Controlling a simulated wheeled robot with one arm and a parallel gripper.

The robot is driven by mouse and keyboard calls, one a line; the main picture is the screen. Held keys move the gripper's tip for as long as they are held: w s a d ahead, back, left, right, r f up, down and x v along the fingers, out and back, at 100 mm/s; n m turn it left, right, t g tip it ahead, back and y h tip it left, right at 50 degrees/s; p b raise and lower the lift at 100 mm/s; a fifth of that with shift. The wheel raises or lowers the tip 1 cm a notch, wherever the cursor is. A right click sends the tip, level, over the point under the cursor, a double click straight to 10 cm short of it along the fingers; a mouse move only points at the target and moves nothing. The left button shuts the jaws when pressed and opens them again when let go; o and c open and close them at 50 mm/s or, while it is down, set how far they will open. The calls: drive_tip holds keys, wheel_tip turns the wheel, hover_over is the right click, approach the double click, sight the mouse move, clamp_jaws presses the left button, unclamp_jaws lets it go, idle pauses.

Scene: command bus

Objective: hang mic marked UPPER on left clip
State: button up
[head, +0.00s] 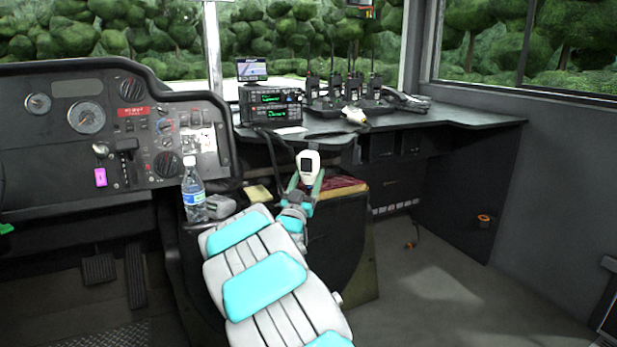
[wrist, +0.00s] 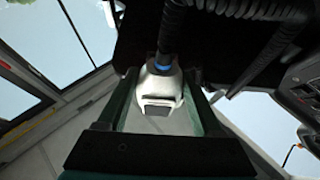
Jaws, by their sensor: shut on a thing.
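My gripper (head: 307,182) is shut on a white hand mic (head: 308,161), holding it upright in front of the dark counter. The mic has a dark square on its face; no marking is readable on it. In the wrist view the mic (wrist: 160,88) sits between the fingers of my gripper (wrist: 165,95), with a blue band and a dark coiled cord at its end. A second white mic (head: 354,115) lies on the counter near the radios. The stacked radio units (head: 270,106) stand on the counter behind the held mic. I cannot make out the left clip.
Several handheld radios (head: 354,85) stand in chargers on the counter (head: 450,115).

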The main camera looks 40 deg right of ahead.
drive_tip(key=shift+f+b, duration=0.35)
drive_tip(key=shift+f, duration=0.3)
idle(0.7)
drive_tip(key=o, duration=1.2)
drive_tip(key=shift+o, duration=0.2)
drive_tip(key=shift+f, duration=0.1)
drive_tip(key=v, duration=0.7)
drive_tip(key=shift+s+a, duration=0.2)
drive_tip(key=shift+a, duration=0.1)
drive_tip(key=shift+f, duration=0.15)
